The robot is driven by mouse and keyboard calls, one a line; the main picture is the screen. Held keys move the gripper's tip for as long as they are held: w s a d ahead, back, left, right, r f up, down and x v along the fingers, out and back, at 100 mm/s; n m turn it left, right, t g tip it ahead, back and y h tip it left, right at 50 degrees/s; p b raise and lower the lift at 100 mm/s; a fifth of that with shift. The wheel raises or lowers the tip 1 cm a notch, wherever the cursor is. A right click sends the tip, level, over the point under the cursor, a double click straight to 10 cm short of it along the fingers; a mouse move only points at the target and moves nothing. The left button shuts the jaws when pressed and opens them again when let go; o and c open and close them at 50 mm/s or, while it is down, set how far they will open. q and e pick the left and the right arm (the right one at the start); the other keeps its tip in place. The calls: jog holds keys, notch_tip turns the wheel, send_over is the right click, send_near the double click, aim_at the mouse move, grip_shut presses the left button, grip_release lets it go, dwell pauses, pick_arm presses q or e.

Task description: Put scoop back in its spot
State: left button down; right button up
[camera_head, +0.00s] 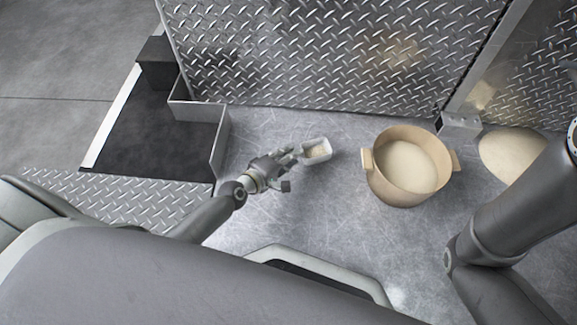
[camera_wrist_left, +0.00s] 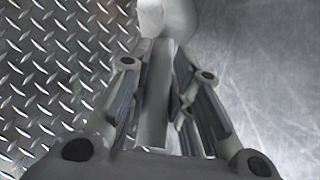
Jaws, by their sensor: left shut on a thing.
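The scoop (camera_head: 317,151) is small and white, with a beige inside, and shows near the middle of the head view. My left gripper (camera_head: 292,155) is shut on its handle and holds it over the metal surface, left of the tan pot (camera_head: 379,186). In the left wrist view the grey handle (camera_wrist_left: 154,100) runs between the fingers of my left gripper (camera_wrist_left: 165,85), and the pale scoop head (camera_wrist_left: 168,17) is beyond the fingertips. I cannot tell how high it is held. My right gripper is not in view.
The tan pot has two side handles and pale contents (camera_head: 407,167). A round beige thing (camera_head: 508,152) is at the right, partly behind my right arm. A dark-floored tray (camera_head: 160,140) with metal walls is at the left. A diamond-plate wall (camera_head: 320,55) stands behind.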

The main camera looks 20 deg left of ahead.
pick_arm(q)
jog(key=shift+f+b, duration=1.75)
jog(key=shift+f, duration=0.1)
jog(key=shift+f, duration=0.15)
jog(key=c, duration=1.3)
grip_release()
jog(key=shift+r, duration=0.2)
jog(key=p+v, duration=0.3)
jog(key=v, duration=0.7)
jog(key=shift+s+a+r, duration=0.1)
jog(key=shift+s, duration=0.15)
jog(key=shift+s+a+r, duration=0.2)
jog(key=shift+s+r, duration=0.05)
jog(key=shift+s, duration=0.4)
